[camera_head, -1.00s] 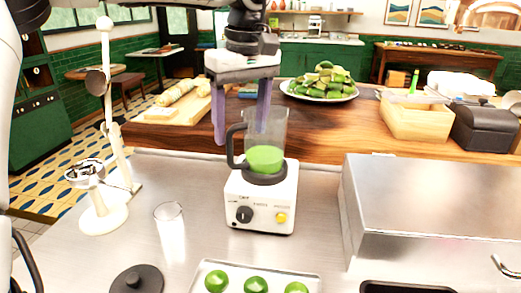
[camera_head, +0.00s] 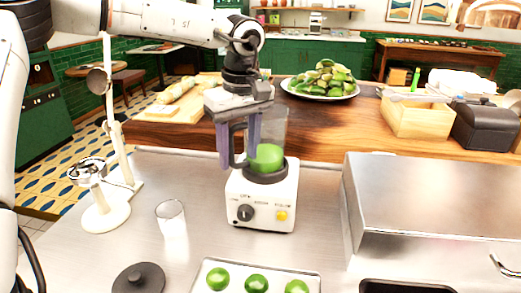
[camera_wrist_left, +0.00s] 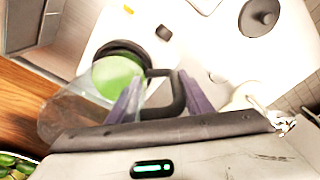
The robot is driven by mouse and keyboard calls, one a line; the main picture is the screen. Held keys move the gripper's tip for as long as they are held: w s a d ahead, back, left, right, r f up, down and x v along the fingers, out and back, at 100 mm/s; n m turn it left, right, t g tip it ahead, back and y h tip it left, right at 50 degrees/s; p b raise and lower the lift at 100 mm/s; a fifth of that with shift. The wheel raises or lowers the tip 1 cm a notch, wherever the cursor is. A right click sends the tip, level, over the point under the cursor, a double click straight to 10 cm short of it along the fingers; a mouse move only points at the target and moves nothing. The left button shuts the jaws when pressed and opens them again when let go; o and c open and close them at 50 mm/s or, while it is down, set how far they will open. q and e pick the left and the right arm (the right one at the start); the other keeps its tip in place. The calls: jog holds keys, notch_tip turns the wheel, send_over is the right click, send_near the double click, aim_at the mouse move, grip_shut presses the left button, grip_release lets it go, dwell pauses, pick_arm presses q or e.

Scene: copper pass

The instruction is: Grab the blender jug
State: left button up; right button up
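The blender jug (camera_head: 272,132) is clear, with green liquid in its lower part and a dark handle on its left side. It stands upright on the white blender base (camera_head: 262,200). My left gripper (camera_head: 238,160) is open at the jug's handle side, its two purple-grey fingers pointing down. In the left wrist view, the dark handle (camera_wrist_left: 178,97) shows between the spread fingers, with a gap to each. The jug (camera_wrist_left: 75,112) lies to the left there, partly behind one finger. Contact with the jug wall cannot be told. My right gripper is not in view.
A glass (camera_head: 171,220), a black lid (camera_head: 138,278) and a tray of limes (camera_head: 240,270) are on the steel counter. A white citrus press (camera_head: 105,200) stands left, a steel box (camera_head: 430,205) right. A wooden counter (camera_head: 340,130) is behind.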

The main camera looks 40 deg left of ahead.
pick_arm(q)
grip_shut()
jog(key=shift+r, duration=0.2)
jog(key=shift+w+r, duration=0.1)
jog(key=shift+r, duration=4.75)
